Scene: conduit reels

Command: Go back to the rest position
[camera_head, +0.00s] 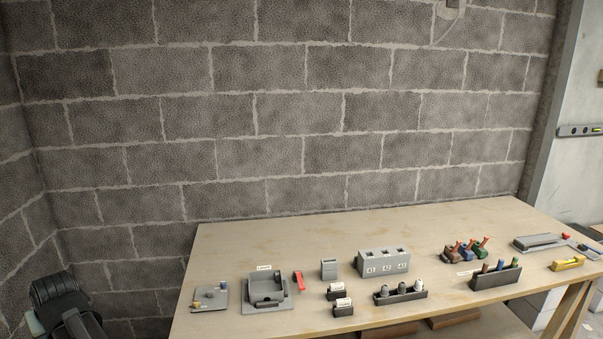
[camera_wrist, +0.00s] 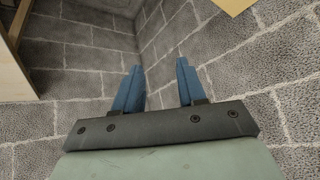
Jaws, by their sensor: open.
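My gripper (camera_wrist: 158,88) shows in the wrist view with its two blue fingers apart and nothing between them. Behind the fingers are grey block surfaces. In the head view a dark part of my arm (camera_head: 62,305) shows at the lower left, to the left of the workbench (camera_head: 225,240) and clear of it. The fingers are not visible in the head view.
The bench holds a grey tray (camera_head: 266,306), a block with numbered slots (camera_head: 384,266), a dark rack with grey pieces (camera_head: 400,298), a rack with coloured pieces (camera_head: 495,279) and coloured reels (camera_head: 466,252). A block wall (camera_head: 280,110) stands behind. The bench's back left is clear.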

